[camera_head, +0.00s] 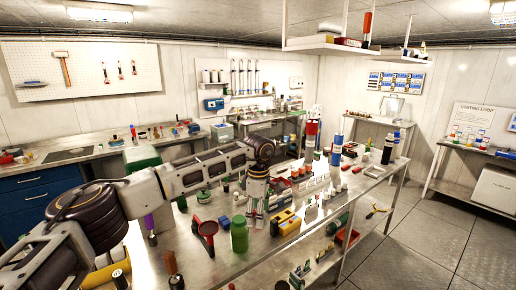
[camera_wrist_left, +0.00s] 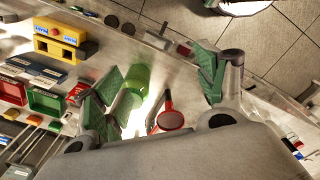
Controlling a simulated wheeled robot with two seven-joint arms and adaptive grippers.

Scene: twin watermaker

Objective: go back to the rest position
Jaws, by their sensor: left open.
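My left arm reaches in from the left in the head view, and its gripper (camera_head: 254,218) points down over the metal workbench (camera_head: 185,262). In the wrist view the two green-padded fingers of the left gripper (camera_wrist_left: 160,82) stand wide apart, with nothing held between them. A green bottle (camera_head: 239,235) stands just in front of the gripper in the head view; it also shows near one finger in the wrist view (camera_wrist_left: 138,78). A red round-headed tool (camera_head: 206,232) lies left of the bottle and shows between the fingers in the wrist view (camera_wrist_left: 170,119). My right gripper is not in view.
Tall blue-and-white cylinders (camera_head: 336,150) and a black bottle (camera_head: 388,149) stand farther back. A lower shelf carries a green bottle (camera_head: 338,224) and a red bin (camera_head: 348,237). The floor (camera_head: 440,225) at right is clear.

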